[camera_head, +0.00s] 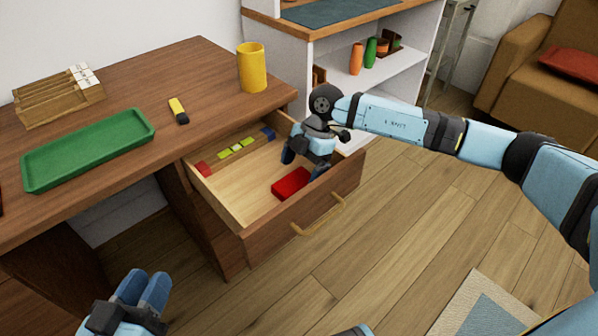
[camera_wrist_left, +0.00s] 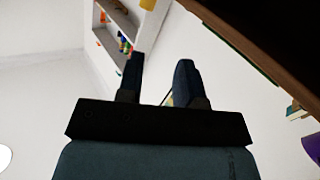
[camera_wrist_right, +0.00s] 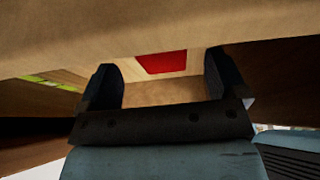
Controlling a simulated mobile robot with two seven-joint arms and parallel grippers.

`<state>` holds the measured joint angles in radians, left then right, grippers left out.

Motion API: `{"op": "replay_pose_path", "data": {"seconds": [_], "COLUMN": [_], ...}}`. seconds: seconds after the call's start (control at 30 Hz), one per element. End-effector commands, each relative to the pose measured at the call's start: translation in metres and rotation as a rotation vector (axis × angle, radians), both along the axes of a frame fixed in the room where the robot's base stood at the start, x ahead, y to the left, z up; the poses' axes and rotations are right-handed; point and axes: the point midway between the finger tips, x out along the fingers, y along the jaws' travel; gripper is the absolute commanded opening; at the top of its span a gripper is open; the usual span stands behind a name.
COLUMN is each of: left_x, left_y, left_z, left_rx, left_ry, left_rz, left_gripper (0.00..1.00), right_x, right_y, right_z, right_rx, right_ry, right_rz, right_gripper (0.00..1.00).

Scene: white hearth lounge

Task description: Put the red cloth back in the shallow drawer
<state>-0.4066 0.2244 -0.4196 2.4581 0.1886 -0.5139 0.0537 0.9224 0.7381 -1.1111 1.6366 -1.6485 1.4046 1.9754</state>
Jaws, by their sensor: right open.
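The red cloth (camera_head: 291,184) is a folded block lying on the floor of the open drawer (camera_head: 237,190), near its front right. It also shows in the right wrist view (camera_wrist_right: 162,62), between and beyond the fingers. My right gripper (camera_head: 304,165) is open and empty, pointing down over the right part of the drawer, just behind the cloth and apart from it. My left gripper (camera_head: 143,288) is at the lower left, away from the desk drawer. Its fingers stand a little apart with nothing between them in the left wrist view (camera_wrist_left: 160,82).
Several small coloured items (camera_head: 237,148) line the drawer's back. On the desk (camera_head: 190,70) are a green tray (camera_head: 88,150), a yellow cup (camera_head: 252,67), a yellow-black item (camera_head: 178,111) and a wooden rack (camera_head: 58,97). A white shelf (camera_head: 350,90) stands behind my right arm.

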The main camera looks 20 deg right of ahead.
Motion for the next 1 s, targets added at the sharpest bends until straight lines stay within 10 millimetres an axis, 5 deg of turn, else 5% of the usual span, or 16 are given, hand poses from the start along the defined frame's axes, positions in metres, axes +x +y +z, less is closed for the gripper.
{"op": "replay_pose_path", "data": {"seconds": [0.2, 0.4, 1.0], "left_x": [-0.002, -0.002, -0.002], "left_y": [0.002, 0.003, 0.004], "left_z": [0.034, 0.050, 0.054], "left_rx": [-0.061, -0.087, -0.095], "left_ry": [-0.080, -0.130, -0.153], "left_rz": [0.037, 0.054, 0.059], "left_gripper": [0.33, 0.33, 0.33], "right_x": [0.007, 0.011, 0.012], "right_y": [-0.020, -0.033, -0.037], "right_z": [0.051, 0.077, 0.086], "right_rx": [0.000, -0.001, -0.001], "right_ry": [-0.002, -0.001, 0.000], "right_rz": [-0.002, -0.001, 0.000], "right_gripper": [0.91, 0.91, 0.91]}}
